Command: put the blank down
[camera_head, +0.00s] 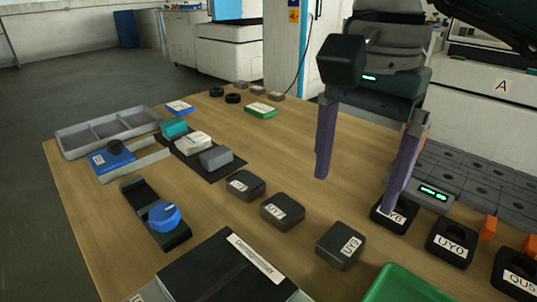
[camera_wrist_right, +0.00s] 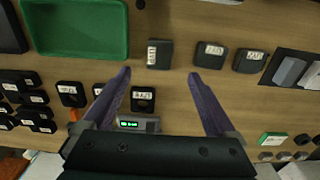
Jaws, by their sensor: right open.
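My right gripper (camera_head: 356,190) is open, its two purple fingers pointing down above the wooden table with nothing between them. It also shows open in the right wrist view (camera_wrist_right: 158,75). I cannot tell which piece is the blank. A plain grey block (camera_head: 215,157) lies on a black mat (camera_head: 226,170), apart from the gripper. Dark labelled blocks stand in a row: one (camera_head: 245,185), a second (camera_head: 282,210) and a third (camera_head: 340,245). Dark holders with recesses stand at right, one labelled UY0 (camera_head: 453,243). My left gripper is not in view.
A grey divided tray (camera_head: 108,130) is at the far left. A black stand with a blue knob (camera_head: 164,216) and a black binder (camera_head: 222,272) are in front. A green tray (camera_head: 402,288) is at the front edge. Bare wood lies left of the fingers.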

